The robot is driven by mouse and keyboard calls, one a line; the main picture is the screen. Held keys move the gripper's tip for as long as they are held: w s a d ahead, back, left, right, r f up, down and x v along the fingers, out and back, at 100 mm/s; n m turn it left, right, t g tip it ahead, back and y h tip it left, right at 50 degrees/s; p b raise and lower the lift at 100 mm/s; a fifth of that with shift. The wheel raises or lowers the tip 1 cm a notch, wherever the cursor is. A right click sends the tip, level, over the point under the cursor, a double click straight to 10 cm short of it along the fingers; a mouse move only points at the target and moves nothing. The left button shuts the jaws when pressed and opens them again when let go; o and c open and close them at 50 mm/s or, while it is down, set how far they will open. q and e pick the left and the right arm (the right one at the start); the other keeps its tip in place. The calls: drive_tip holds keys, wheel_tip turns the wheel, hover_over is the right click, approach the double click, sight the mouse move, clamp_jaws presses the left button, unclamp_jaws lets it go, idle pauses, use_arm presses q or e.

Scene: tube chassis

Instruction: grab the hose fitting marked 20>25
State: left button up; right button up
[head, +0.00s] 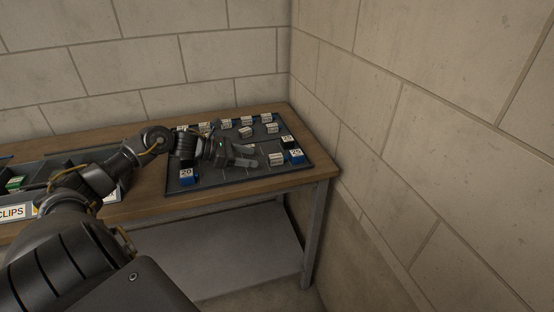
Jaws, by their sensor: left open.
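A dark tray (220,180) on the workbench holds several small fittings with white labels. My left gripper (252,156) is over the tray, open and empty, its two fingers pointing right. One white-labelled fitting (276,159) lies just to the right of the fingertips, apart from them as far as I can see. Other labelled fittings lie farther back, including one (272,128) and another (246,132). Their print is too small to read, so I cannot tell which is marked 20>25. My right gripper is out of view.
A blue block marked 20 (187,177) sits at the tray's front left. A blue block seemingly marked 25 (295,156) and a black block (288,142) sit at its right. The wooden workbench (146,190) stands in a block-wall corner. A bin labelled CLIPS (12,212) is at left.

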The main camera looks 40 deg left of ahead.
sight(269, 158)
use_arm(q)
drive_tip(key=shift+x, duration=0.95)
drive_tip(key=shift+w+d, duration=0.2)
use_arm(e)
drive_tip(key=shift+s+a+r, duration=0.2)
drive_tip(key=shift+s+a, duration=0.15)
use_arm(q)
drive_tip(key=shift+w+d+p, duration=0.1)
drive_tip(key=shift+w+p, duration=0.15)
drive_tip(key=shift+p, duration=0.1)
drive_tip(key=x, duration=0.1)
drive_tip(key=p+x, duration=0.1)
drive_tip(key=x, duration=0.1)
drive_tip(key=p+x, duration=0.1)
drive_tip(key=shift+w+d+r, duration=0.1)
drive_tip(key=shift+w+r, duration=0.1)
drive_tip(key=shift+w+d+f, duration=0.1)
drive_tip(key=shift+w+f, duration=0.1)
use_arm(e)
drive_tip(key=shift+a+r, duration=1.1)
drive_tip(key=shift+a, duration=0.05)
use_arm(q)
drive_tip(key=shift+c, duration=0.3)
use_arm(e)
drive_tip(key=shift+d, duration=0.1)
use_arm(q)
drive_tip(key=c, duration=1)
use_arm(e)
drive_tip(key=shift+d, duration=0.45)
